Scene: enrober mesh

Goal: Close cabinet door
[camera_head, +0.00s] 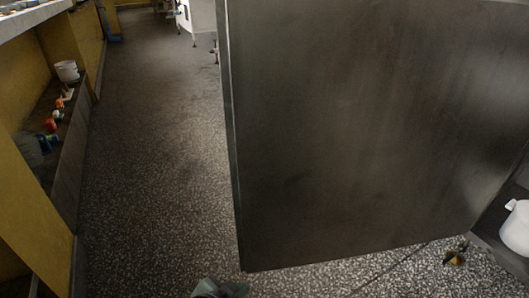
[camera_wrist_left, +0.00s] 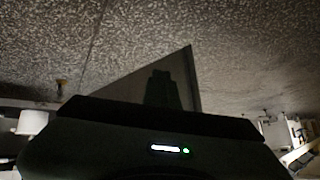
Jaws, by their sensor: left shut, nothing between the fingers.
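The cabinet door (camera_head: 370,130) is a large dark metal panel that fills the middle and right of the head view. It stands open, swung out over the floor, with its free vertical edge on the left. In the left wrist view the door (camera_wrist_left: 188,65) shows as a dark panel behind my fingers. My left gripper (camera_head: 220,289) barely shows at the bottom edge of the head view, near the door's lower left corner. In the wrist view the left gripper (camera_wrist_left: 162,87) is a dark, shut shape, empty. I cannot tell whether it touches the door. My right gripper is out of view.
A white container (camera_head: 516,228) sits on a dark shelf at the lower right, behind the door. A yellow shelf unit at the left holds a white bucket (camera_head: 67,71) and small coloured items. The speckled floor (camera_head: 150,160) between is clear. White equipment (camera_head: 198,16) stands far back.

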